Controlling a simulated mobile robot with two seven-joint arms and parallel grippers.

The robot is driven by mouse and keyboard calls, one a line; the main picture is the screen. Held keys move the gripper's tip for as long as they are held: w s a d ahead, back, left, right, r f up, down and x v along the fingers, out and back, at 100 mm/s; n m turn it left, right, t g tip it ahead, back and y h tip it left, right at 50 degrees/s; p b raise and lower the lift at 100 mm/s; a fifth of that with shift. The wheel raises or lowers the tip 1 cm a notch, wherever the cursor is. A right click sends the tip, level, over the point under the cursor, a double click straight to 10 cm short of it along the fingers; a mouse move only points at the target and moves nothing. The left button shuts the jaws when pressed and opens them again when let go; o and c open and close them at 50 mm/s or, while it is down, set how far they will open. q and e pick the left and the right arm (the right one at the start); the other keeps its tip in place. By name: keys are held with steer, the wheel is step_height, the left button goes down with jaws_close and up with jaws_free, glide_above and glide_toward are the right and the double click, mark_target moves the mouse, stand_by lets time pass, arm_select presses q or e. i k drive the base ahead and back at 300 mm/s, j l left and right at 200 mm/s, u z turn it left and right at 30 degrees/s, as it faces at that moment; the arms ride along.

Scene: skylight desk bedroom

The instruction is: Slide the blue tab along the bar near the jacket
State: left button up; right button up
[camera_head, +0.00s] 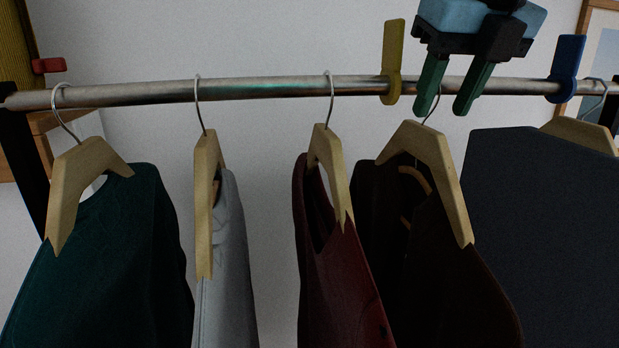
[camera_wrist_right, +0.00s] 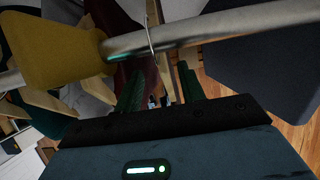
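The blue tab (camera_head: 567,68) sits on the metal bar (camera_head: 260,90), to the right of my right gripper. My right gripper (camera_head: 444,108) comes down from above at the bar. Its two green fingers are apart with a gap between them, and they also show in the right wrist view (camera_wrist_right: 160,88). A hanger hook shows between the fingers in the head view; whether they touch it or the bar I cannot tell. A dark navy garment (camera_head: 540,200), perhaps the jacket, hangs below the blue tab. My left gripper is not in view.
A yellow tab (camera_head: 393,60) is on the bar just left of my right gripper; it looms large in the right wrist view (camera_wrist_right: 55,50). Dark brown (camera_head: 440,270), maroon (camera_head: 335,260), grey (camera_head: 228,260) and green (camera_head: 110,260) garments hang on wooden hangers. A red piece (camera_head: 48,65) is at far left.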

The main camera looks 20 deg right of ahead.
mark_target(570, 48)
steer(key=k, duration=1.5)
